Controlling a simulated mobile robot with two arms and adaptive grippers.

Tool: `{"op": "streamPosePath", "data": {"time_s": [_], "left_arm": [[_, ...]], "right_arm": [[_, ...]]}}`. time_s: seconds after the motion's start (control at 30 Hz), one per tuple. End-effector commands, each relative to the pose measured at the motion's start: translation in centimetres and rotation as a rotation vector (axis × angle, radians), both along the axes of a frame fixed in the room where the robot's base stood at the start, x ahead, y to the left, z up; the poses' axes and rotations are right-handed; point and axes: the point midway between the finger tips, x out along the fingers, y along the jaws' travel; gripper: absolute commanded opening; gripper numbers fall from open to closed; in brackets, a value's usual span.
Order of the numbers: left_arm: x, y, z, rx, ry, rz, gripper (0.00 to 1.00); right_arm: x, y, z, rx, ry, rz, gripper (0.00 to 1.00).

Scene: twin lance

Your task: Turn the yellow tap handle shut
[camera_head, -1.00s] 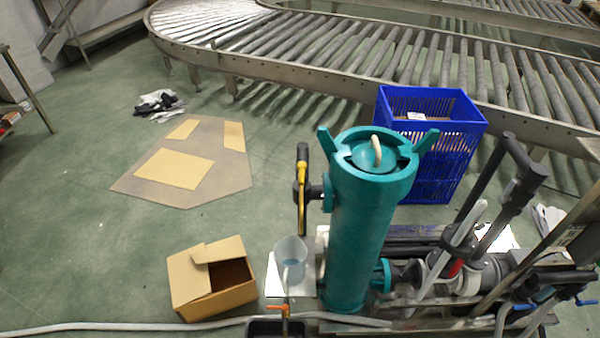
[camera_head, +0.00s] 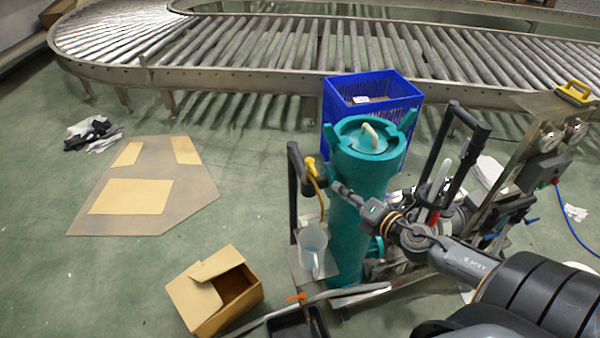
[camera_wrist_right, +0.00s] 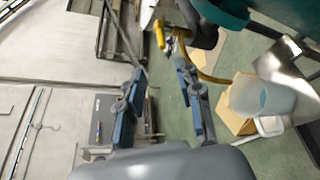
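The yellow tap handle (camera_head: 311,166) sits on a black valve at the left side of the teal filter cylinder (camera_head: 361,235). A thin yellow piece curves down from it. In the right wrist view the yellow handle (camera_wrist_right: 160,34) shows beyond the fingertips, near the top. My right gripper (camera_head: 343,190) is in front of the cylinder, to the right of the handle and a little below it in the picture. In the right wrist view its two blue-grey fingers (camera_wrist_right: 160,70) are spread apart with nothing between them. My left gripper is not in view.
A clear jug (camera_head: 312,250) stands below the valve. An open cardboard box (camera_head: 215,290) is on the floor at left. A blue crate (camera_head: 340,95) stands behind the cylinder, before a roller conveyor (camera_head: 240,70). Black pipes and a metal frame are at right.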

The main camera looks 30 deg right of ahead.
Motion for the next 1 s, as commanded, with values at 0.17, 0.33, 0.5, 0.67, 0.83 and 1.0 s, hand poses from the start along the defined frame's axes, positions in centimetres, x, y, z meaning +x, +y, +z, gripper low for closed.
{"op": "streamPosePath", "data": {"time_s": [0.17,0.33,0.5,0.67,0.83,1.0], "left_arm": [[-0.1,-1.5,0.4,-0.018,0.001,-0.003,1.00],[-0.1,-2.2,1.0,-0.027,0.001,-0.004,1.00],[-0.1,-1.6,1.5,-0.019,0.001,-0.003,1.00],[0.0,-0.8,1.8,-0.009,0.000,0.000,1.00],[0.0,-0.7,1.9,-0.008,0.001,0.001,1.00],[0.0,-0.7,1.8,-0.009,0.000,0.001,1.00]], "right_arm": [[1.4,0.1,0.0,-0.001,-0.004,-0.001,0.35],[3.7,0.2,-0.4,0.001,-0.005,-0.002,0.35],[6.2,0.5,-1.1,0.002,-0.004,-0.003,0.35],[8.8,0.8,-1.7,0.003,-0.004,-0.003,0.35],[11.3,1.0,-2.3,0.003,-0.003,-0.002,0.35],[12.8,1.1,-2.8,0.003,-0.002,-0.003,0.35]]}}
